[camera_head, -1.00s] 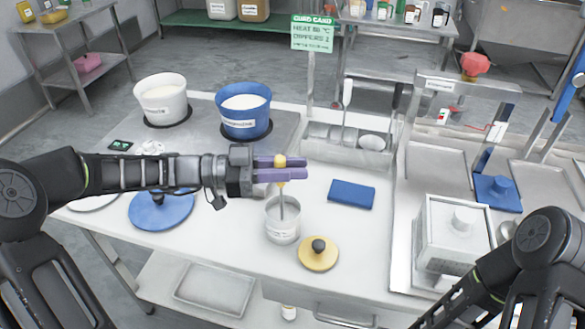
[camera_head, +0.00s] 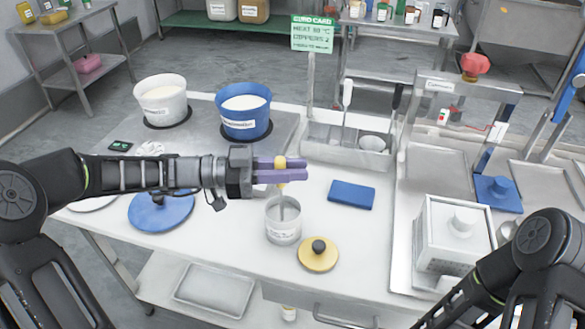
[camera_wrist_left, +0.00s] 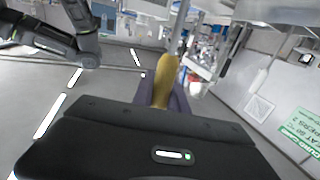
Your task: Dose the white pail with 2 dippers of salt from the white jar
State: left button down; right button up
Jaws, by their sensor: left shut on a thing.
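My left gripper (camera_head: 283,169) is shut on the yellow handle of a dipper (camera_head: 281,162) above the white jar. The dipper's thin shaft runs down into the open white jar (camera_head: 283,230), and its lower end is hidden inside. The yellow handle (camera_wrist_left: 167,72) also shows between the fingers in the left wrist view. The white pail (camera_head: 162,112) stands at the back left with pale contents, its label too small to read. My right arm shows at the lower right; its gripper is out of view.
A blue pail (camera_head: 242,125) stands beside the white one. A yellow lid (camera_head: 318,254) lies right of the jar, a blue lid (camera_head: 160,210) lies left, and a folded blue cloth (camera_head: 351,195) lies farther right. A utensil tray (camera_head: 320,151) is behind. A green card (camera_head: 312,34) stands upright.

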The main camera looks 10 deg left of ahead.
pick_arm(q)
notch_tip(320, 180, up, 12)
jog(key=p, duration=0.3)
jog(key=shift+f, duration=0.15)
pick_arm(e)
notch_tip(320, 180, up, 4)
jog(key=shift+f, duration=0.25)
dwell(0.6)
